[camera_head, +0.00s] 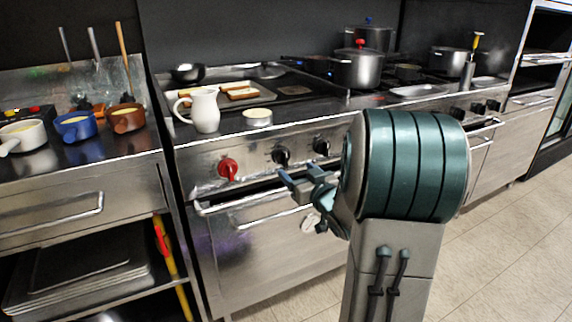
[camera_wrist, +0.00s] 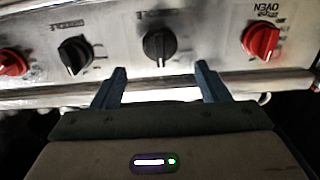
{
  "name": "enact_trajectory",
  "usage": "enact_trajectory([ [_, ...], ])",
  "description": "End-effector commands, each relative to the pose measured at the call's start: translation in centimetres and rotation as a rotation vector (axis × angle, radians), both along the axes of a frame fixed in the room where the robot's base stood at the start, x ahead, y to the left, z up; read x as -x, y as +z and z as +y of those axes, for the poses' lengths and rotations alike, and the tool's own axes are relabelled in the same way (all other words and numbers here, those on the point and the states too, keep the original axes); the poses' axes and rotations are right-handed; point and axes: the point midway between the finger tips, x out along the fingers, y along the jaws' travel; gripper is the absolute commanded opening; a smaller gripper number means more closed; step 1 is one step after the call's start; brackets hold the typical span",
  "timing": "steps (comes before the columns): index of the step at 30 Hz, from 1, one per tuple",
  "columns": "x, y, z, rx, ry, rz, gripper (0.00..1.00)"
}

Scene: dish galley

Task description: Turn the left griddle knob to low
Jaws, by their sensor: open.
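The left griddle knob (camera_head: 281,156) is black and sits on the steel front panel, beside the red oven knob (camera_head: 228,168). The right griddle knob (camera_head: 321,146) is also black. My gripper (camera_head: 298,184) is just in front of the panel, by the left griddle knob. The wrist view appears upside down. There the left griddle knob (camera_wrist: 159,46) lies beyond and between the spread fingers of my gripper (camera_wrist: 160,74), its grip bar roughly vertical. I see no finger touching it. The right griddle knob (camera_wrist: 75,55) stands clear of the fingers. Label lettering is mostly unreadable.
A handle bar (camera_head: 250,196) runs below the knobs. A white pitcher (camera_head: 204,110) and a small tin (camera_head: 257,117) stand near the counter edge above. Another red knob (camera_wrist: 12,62) shows in the wrist view. The floor (camera_head: 510,240) to the right is clear.

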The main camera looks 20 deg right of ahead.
Motion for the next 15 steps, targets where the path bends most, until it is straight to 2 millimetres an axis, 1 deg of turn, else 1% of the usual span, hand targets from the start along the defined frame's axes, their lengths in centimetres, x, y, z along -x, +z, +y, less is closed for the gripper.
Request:
enact_trajectory([
  [1,-1.2,-0.2,0.1,0.000,0.002,0.000,0.68],
  [6,-4.5,-0.2,0.2,0.000,0.001,0.000,0.68],
  [10,-6.2,-0.1,0.2,0.001,0.000,0.000,0.68],
  [15,-7.3,-0.1,0.2,0.000,-0.002,0.001,0.68],
])
